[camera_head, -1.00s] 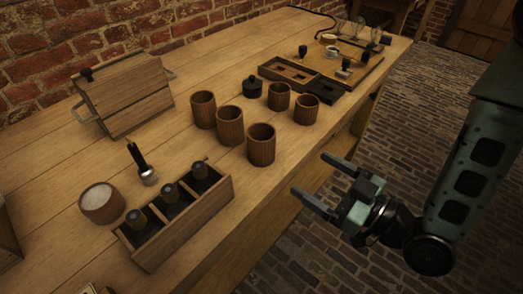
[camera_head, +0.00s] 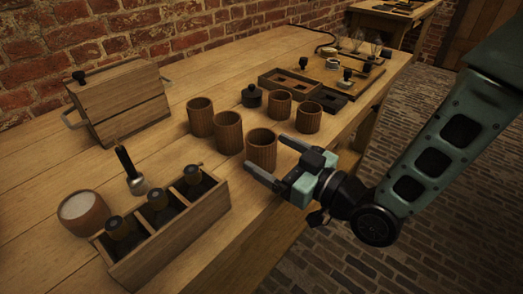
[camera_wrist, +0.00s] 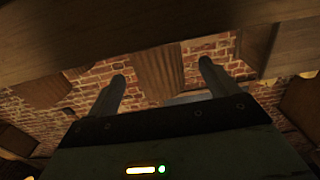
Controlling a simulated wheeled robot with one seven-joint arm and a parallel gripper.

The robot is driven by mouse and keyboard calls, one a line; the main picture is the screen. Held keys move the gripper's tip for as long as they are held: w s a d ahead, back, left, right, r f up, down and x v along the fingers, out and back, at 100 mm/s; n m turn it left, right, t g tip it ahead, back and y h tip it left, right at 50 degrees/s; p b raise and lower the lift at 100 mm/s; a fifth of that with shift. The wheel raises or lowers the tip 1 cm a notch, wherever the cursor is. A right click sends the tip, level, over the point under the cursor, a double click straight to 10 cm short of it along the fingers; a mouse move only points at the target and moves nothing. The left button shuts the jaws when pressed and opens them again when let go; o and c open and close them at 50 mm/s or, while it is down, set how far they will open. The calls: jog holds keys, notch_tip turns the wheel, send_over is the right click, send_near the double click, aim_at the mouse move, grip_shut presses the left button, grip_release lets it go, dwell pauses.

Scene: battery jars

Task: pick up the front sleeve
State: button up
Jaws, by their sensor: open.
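The front sleeve (camera_head: 261,146) is a brown ribbed wooden cup-like cylinder, upright near the table's front edge. My gripper (camera_head: 266,153) points at it from the front right, jaws spread and empty. One fingertip is at the sleeve's right side and the other is at its lower left; I cannot tell whether either touches it. In the wrist view, a ribbed wooden surface (camera_wrist: 158,72), seemingly this sleeve, shows between and beyond the two open fingers (camera_wrist: 163,70).
Several similar sleeves stand close behind, one at its back left (camera_head: 229,132) and one at its back right (camera_head: 308,117). A wooden box with dark-capped jars (camera_head: 205,212) stands at front left.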

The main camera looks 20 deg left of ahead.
aim_at(261, 143)
jog(key=x, duration=0.5)
jog(key=shift+w+a+f, duration=0.1)
jog(key=shift+f, duration=0.05)
jog(key=c, duration=1.1)
jog(key=shift+o, duration=0.2)
